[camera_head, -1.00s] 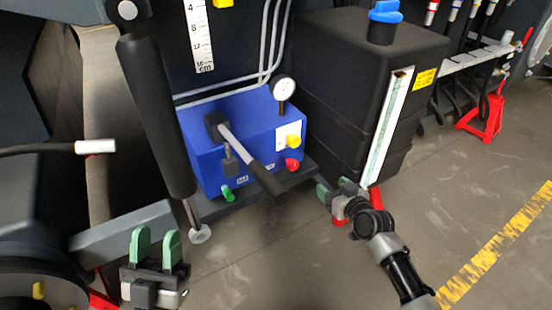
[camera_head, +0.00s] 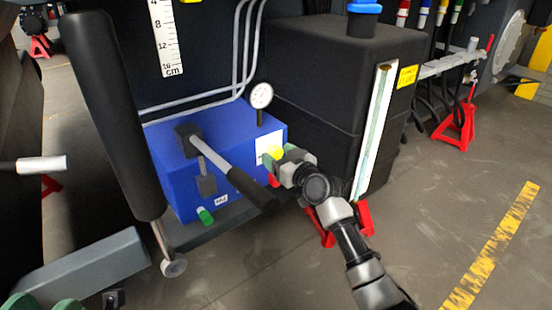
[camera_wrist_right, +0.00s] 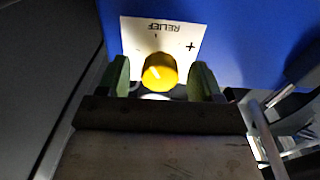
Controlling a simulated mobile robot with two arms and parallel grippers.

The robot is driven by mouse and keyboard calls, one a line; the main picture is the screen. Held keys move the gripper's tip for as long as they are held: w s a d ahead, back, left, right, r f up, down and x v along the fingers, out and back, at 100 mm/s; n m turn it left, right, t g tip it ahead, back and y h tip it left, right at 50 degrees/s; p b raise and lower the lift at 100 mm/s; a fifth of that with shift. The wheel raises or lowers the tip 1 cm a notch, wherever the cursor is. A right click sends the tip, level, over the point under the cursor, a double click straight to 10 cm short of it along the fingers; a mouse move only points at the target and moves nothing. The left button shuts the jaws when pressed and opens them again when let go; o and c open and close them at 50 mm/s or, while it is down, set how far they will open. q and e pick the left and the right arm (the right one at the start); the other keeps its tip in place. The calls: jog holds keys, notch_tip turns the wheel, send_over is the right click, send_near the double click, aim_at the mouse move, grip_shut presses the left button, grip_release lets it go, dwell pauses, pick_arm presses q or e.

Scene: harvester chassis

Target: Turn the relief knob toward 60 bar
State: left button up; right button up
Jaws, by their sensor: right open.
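The yellow relief knob (camera_head: 276,152) sits on a white plate on the front of the blue power unit (camera_head: 178,177). In the right wrist view the knob (camera_wrist_right: 160,72) has a pale pointer line, and the plate (camera_wrist_right: 188,32) reads RELIEF upside down with a plus mark. My right gripper (camera_head: 271,160) is open at the knob. Its green fingers stand on either side of the knob in the wrist view (camera_wrist_right: 163,80), with gaps showing. The pressure gauge (camera_head: 261,95) stands on the unit; its reading is too small to tell.
A black pump lever (camera_head: 250,188) juts out left of my right gripper. A red knob (camera_head: 273,180) below is partly hidden by it. A green knob (camera_head: 205,216) is lower left. The black tank (camera_head: 325,85) with its sight strip stands close on the right. Open floor lies in front.

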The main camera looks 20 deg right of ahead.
jog(key=shift+w+a, duration=0.25)
jog(key=shift+w, duration=0.4)
jog(key=c, duration=0.9)
jog(key=shift+m, duration=0.3)
